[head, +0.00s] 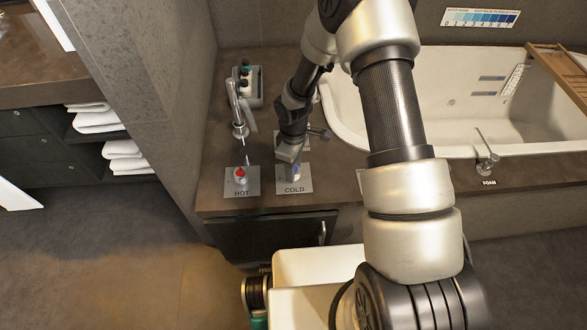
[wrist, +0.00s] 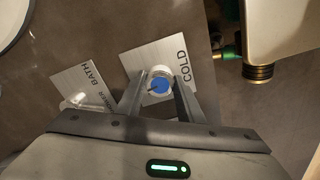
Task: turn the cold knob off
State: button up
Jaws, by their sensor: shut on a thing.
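The cold knob (wrist: 160,83) is a round silver knob with a blue cap, on a metal plate (wrist: 132,62) marked COLD. In the wrist view my gripper (wrist: 166,84) has one finger on each side of the knob and is shut on it. In the head view my gripper (head: 289,158) reaches down onto the COLD plate (head: 294,187) and mostly hides the knob; a bit of blue shows there.
A red-capped hot knob (head: 240,175) sits on the HOT plate to the left. A faucet (head: 238,108) and a small tray of bottles (head: 247,85) stand behind it. The bathtub (head: 450,95) is to the right, with another lever (head: 485,150) on its front ledge.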

jog(key=shift+m, duration=0.6)
jog(key=o, duration=1.1)
notch_tip(320, 180, up, 18)
jog(key=p, duration=0.3)
jog(key=shift+f+p, duration=0.25)
jog(key=shift+p, duration=0.15)
